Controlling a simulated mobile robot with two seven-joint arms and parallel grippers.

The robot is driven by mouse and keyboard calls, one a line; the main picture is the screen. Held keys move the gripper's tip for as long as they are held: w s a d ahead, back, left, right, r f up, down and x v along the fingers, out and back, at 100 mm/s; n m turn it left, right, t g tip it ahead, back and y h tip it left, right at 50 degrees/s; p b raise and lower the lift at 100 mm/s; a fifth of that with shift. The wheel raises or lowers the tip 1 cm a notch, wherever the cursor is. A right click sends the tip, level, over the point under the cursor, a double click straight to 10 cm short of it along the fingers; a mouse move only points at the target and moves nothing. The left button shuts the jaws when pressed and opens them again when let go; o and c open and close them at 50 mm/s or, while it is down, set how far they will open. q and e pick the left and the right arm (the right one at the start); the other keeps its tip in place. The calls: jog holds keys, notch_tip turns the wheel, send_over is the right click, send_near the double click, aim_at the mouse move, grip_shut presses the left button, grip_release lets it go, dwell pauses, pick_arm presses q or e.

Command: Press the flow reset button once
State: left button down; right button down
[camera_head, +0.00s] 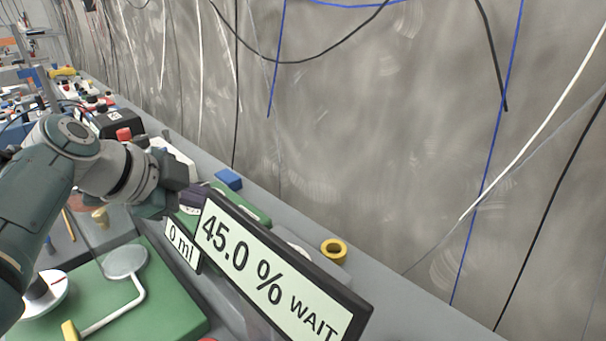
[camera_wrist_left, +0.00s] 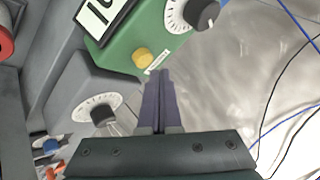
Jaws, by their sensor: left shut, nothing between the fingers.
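A round yellow button (camera_wrist_left: 142,57) sits on a green device (camera_wrist_left: 125,50) in the left wrist view. A small white label (camera_wrist_left: 158,62) is beside it, too small to read surely. I cannot tell whether this is the flow reset button. My left gripper (camera_wrist_left: 159,73) is shut and empty, its dark fingertips just below and right of the button in the picture; contact cannot be told. In the head view the left gripper (camera_head: 197,195) is behind the upper left end of a display (camera_head: 270,275) reading "45.0 % WAIT". A smaller display (camera_head: 182,246) reads "0 ml".
A dial with a black knob (camera_wrist_left: 203,14) is on the green device. Another dial (camera_wrist_left: 102,113) is on a grey box. A yellow ring (camera_head: 334,250) lies on the bench by the wall. A green board (camera_head: 170,300) carries a stand. Cables hang along the metal wall.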

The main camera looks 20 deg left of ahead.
notch_tip(320, 180, up, 5)
jog(key=p, duration=0.4)
jog(key=shift+f, duration=0.15)
jog(key=shift+d, duration=0.1)
dwell(0.3)
